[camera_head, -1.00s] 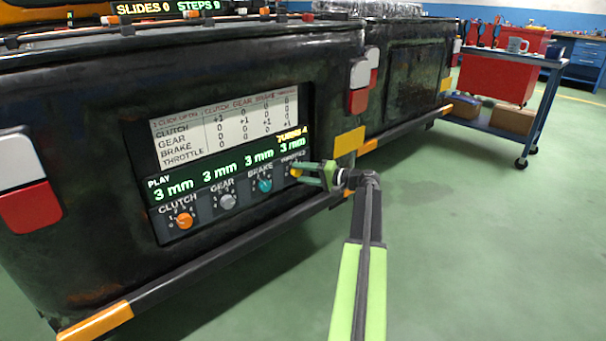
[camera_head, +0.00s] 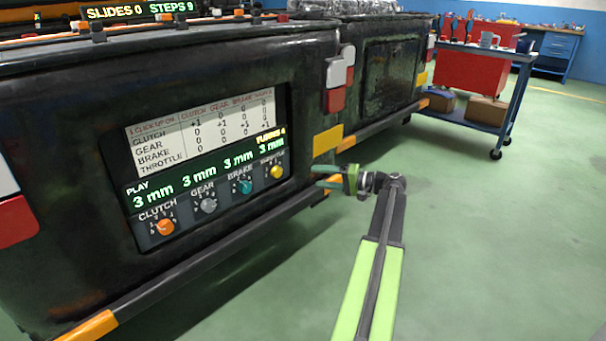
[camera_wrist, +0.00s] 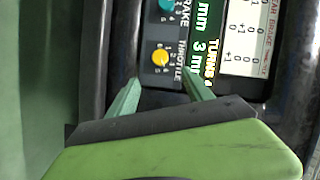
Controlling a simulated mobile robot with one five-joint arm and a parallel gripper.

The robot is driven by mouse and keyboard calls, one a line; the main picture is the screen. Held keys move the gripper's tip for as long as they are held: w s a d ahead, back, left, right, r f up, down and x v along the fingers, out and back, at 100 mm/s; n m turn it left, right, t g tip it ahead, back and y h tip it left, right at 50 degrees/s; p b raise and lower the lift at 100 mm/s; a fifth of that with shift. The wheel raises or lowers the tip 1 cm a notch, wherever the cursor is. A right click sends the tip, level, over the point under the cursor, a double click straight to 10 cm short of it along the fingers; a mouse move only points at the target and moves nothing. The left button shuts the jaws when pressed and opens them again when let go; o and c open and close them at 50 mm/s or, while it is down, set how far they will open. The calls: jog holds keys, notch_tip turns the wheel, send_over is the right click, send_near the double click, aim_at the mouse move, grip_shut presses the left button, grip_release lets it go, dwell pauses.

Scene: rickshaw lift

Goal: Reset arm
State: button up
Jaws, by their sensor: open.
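My gripper (camera_head: 330,178) is green, open and empty in the head view, to the right of the control panel and apart from it. In the wrist view its fingers (camera_wrist: 163,98) point at the yellow throttle knob (camera_wrist: 161,57), with the knob beyond the tips. The panel (camera_head: 160,190) on the black vehicle side holds an orange clutch knob (camera_head: 165,227), a grey gear knob (camera_head: 208,205), a teal brake knob (camera_head: 245,186) and the yellow throttle knob (camera_head: 277,172). The display reads 3 mm above each knob.
The black vehicle body (camera_head: 60,150) fills the left side, with a dark rail (camera_head: 230,232) along its lower edge. A blue trolley (camera_head: 505,120) with a mug (camera_head: 489,40) stands at the upper right. The green floor (camera_head: 500,250) at the right is clear.

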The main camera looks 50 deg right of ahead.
jog(key=v, duration=0.2)
jog(key=shift+s, duration=0.25)
jog(key=shift+d, duration=0.1)
jog(key=w+a+f+n+g+y+p, duration=0.1)
jog(key=w+a+f+n+g+p, duration=0.3)
jog(key=a, duration=0.7)
jog(key=w+a+r+m+g+y+p, duration=0.1)
jog(key=w+a+g, duration=0.1)
jog(key=w+a, duration=0.65)
jog(key=w+a+f+n+g+p, duration=0.2)
jog(key=a+g+p, duration=0.15)
jog(key=a, duration=0.95)
jog(key=s+a+n+g+h+p, duration=0.3)
jog(key=a+p, duration=0.1)
jog(key=a, duration=1)
jog(key=s+a+n+g+h+p, duration=0.3)
jog(key=a+p, duration=0.1)
jog(key=a, duration=1)
notch_tip(320, 180, up, 38)
jog(key=p, duration=3.7)
jog(key=shift+w+h+p, duration=0.2)
jog(key=shift+h+p, duration=0.1)
jog(key=shift+h, duration=0.1)
